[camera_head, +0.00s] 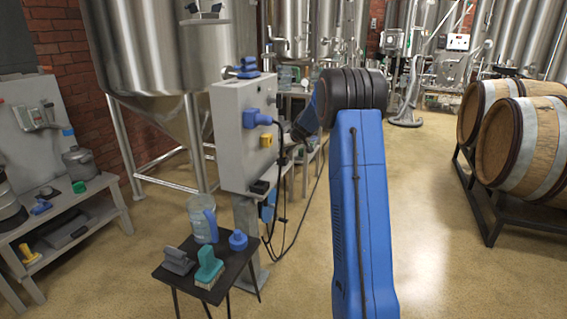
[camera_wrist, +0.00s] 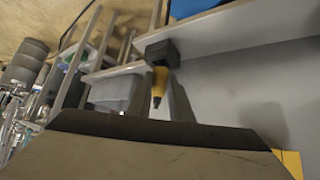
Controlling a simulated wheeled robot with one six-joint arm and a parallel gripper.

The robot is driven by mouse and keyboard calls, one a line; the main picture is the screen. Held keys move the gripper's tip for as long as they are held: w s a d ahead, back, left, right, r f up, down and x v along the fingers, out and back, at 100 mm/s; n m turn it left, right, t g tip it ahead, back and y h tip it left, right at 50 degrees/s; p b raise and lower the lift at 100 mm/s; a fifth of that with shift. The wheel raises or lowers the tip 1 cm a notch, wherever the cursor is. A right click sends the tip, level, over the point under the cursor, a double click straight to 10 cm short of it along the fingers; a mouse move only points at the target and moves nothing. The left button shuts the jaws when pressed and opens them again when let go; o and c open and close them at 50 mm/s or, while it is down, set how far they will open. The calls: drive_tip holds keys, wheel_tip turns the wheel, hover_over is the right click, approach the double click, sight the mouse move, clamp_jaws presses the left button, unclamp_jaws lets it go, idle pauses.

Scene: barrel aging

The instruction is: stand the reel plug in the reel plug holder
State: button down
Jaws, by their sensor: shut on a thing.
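The reel plug (camera_wrist: 160,82), yellow with a dark tapered tail, is in the middle of the wrist view. My gripper (camera_head: 286,138) is beside the grey control box (camera_head: 232,140) in the head view, and is shut on the plug. A black block (camera_wrist: 162,52) shows at the plug's far end, by the panel edge. I cannot tell whether the plug touches or sits in it. A small black fitting (camera_head: 260,187) low on the box looks like the reel plug holder. My gripper's dark body covers the bottom of the wrist view.
A small table (camera_head: 240,266) with a jug (camera_head: 203,219) and brushes stands in front. Barrels (camera_head: 530,145) stand at right.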

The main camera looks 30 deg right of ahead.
drive_tip(key=shift+f, duration=0.4)
drive_tip(key=c, duration=1.5)
unclamp_jaws()
drive_tip(key=shift+r, duration=4.45)
